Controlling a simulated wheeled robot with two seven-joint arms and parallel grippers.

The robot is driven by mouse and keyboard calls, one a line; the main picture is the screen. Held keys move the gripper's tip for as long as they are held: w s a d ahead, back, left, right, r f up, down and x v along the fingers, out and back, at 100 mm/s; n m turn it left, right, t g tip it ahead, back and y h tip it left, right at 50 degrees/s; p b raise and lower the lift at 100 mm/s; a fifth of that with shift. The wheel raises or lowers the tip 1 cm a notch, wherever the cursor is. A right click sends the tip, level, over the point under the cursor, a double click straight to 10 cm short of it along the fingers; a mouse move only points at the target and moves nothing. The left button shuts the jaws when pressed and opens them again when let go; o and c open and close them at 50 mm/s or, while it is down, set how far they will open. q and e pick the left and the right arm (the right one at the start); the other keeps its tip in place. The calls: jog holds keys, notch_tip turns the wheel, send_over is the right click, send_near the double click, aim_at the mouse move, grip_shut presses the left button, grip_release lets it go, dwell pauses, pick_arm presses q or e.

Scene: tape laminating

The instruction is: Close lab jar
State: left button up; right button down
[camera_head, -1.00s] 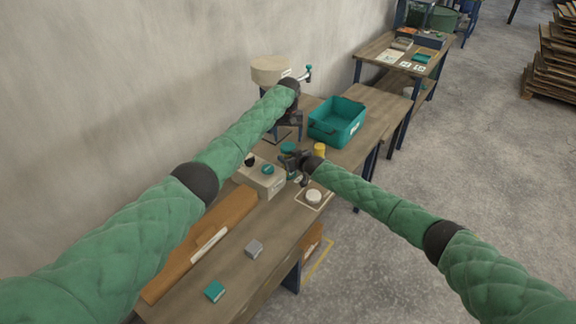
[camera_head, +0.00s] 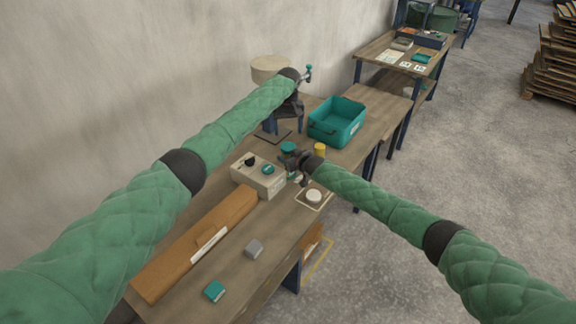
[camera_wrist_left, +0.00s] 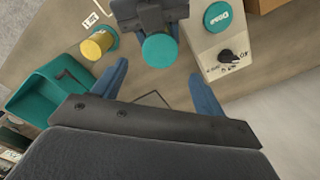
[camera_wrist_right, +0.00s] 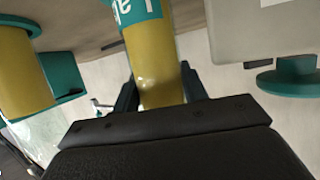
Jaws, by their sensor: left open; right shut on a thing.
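A yellow jar (camera_wrist_right: 160,75) with a teal lettered band (camera_wrist_right: 135,10) is held between the fingers of my right gripper (camera_head: 301,161). A round teal lid (camera_wrist_left: 160,48) shows above that gripper in the left wrist view, and also in the head view (camera_head: 288,147). How firmly it sits on the jar cannot be seen. My left gripper (camera_head: 295,113) is open and empty above and behind the jar; its two blue fingers spread on either side of the lid's direction in its wrist view, apart from it.
A yellow cylinder (camera_head: 320,149) stands right of the held jar. A control box (camera_head: 250,180) with a knob and teal button is to the left. A teal bin (camera_head: 338,118) stands behind. A white round thing (camera_head: 314,196) lies on a square mat in front.

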aim_at(288, 146)
pick_arm(q)
jog(key=shift+f, duration=4)
jog(key=c, duration=1)
jog(key=shift+m, duration=1.7)
jog(key=o, duration=1.1)
